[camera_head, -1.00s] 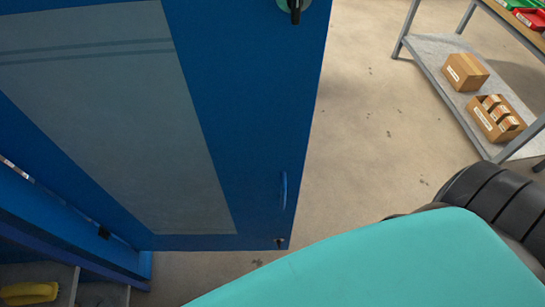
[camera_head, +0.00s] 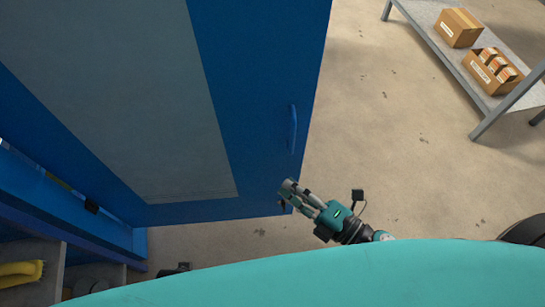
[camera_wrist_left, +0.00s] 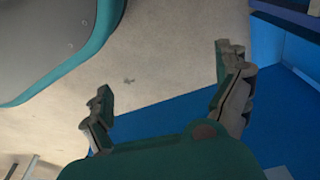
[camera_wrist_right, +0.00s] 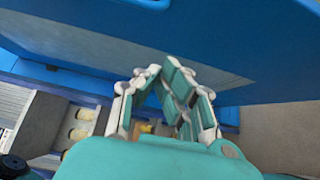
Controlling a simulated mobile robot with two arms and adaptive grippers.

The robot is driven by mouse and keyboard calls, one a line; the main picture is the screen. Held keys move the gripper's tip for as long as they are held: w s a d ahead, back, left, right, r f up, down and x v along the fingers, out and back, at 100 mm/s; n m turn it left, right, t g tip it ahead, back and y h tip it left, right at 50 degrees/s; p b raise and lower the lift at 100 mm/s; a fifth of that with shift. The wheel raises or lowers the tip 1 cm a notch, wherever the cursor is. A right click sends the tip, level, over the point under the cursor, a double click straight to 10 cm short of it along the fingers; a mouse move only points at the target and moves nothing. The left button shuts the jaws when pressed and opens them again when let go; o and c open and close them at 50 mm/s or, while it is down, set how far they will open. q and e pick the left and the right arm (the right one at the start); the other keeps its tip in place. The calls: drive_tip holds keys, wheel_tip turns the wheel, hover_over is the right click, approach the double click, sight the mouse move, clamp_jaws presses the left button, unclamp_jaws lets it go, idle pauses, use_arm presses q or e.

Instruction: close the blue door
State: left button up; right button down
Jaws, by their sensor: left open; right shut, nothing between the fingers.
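The blue door (camera_head: 255,90), with a large grey panel, stands swung open from the blue cabinet (camera_head: 60,215) at the left. Its blue handle (camera_head: 293,130) is near the free edge. My right gripper (camera_head: 287,186) is at the door's lower free corner, fingers together and empty; I cannot tell whether it touches. In the right wrist view its fingers (camera_wrist_right: 157,72) meet at the tips, below the blue door (camera_wrist_right: 215,35). My left gripper (camera_wrist_left: 165,75) shows in the left wrist view with fingers apart, nothing between them, near a blue surface.
Cabinet shelves at lower left hold a yellow item (camera_head: 22,272). A grey shelf unit (camera_head: 445,45) with cardboard boxes (camera_head: 458,27) stands at upper right. Bare floor (camera_head: 400,150) lies between it and the door.

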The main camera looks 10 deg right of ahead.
sight(254, 147)
use_arm(q)
drive_tip(key=shift+s+a+f+p, duration=0.1)
drive_tip(key=shift+s+f+p, duration=0.15)
drive_tip(key=shift+s+f, duration=0.5)
drive_tip(key=shift+s+a+f+p, duration=0.1)
drive_tip(key=shift+s+f+p, duration=0.15)
drive_tip(key=shift+s+f, duration=0.45)
use_arm(e)
drive_tip(key=shift+w+a, duration=0.55)
drive_tip(key=shift+w, duration=0.85)
drive_tip(key=shift+w+a, duration=0.55)
drive_tip(key=shift+w, duration=0.85)
drive_tip(key=shift+w+a, duration=0.55)
drive_tip(key=shift+w, duration=0.85)
use_arm(q)
drive_tip(key=shift+w+f, duration=0.15)
drive_tip(key=shift+w, duration=0.05)
